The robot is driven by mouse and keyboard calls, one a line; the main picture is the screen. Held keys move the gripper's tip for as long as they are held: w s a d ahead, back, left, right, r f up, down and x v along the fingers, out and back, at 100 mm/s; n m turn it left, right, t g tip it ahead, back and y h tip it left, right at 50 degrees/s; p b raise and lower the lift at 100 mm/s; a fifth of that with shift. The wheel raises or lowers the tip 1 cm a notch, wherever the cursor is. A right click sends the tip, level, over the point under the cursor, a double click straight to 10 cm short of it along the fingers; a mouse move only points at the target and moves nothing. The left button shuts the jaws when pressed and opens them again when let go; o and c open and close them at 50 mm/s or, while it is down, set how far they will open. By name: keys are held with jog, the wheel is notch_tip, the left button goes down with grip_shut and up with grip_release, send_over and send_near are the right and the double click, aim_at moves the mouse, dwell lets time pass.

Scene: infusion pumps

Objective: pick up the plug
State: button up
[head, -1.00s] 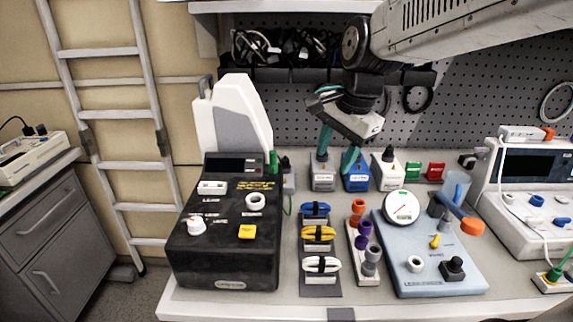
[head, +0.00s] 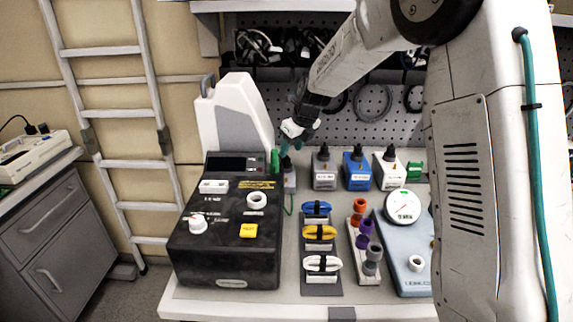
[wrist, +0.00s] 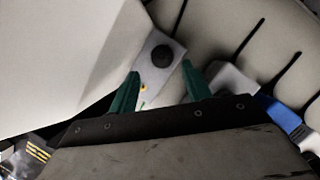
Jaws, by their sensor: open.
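A small grey block with a black round top (head: 287,164) stands just right of the black pump console, with a thin green cord (head: 289,206) below it. I cannot tell for sure which of these is the plug. A small yellow mark (wrist: 143,88) is near the left finger.
The black console (head: 225,235) and tall white unit (head: 232,120) stand close on the left. Grey (head: 324,170), blue (head: 357,169) and white (head: 389,168) blocks stand to the right. Coiled cables (head: 318,235) lie in front. My arm hides the table's right side.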

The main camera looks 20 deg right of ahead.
aim_at(287, 158)
jog(key=x, duration=0.5)
jog(key=shift+w+r, duration=0.1)
jog(key=shift+w, duration=0.05)
grip_shut()
jog(key=shift+r, duration=0.1)
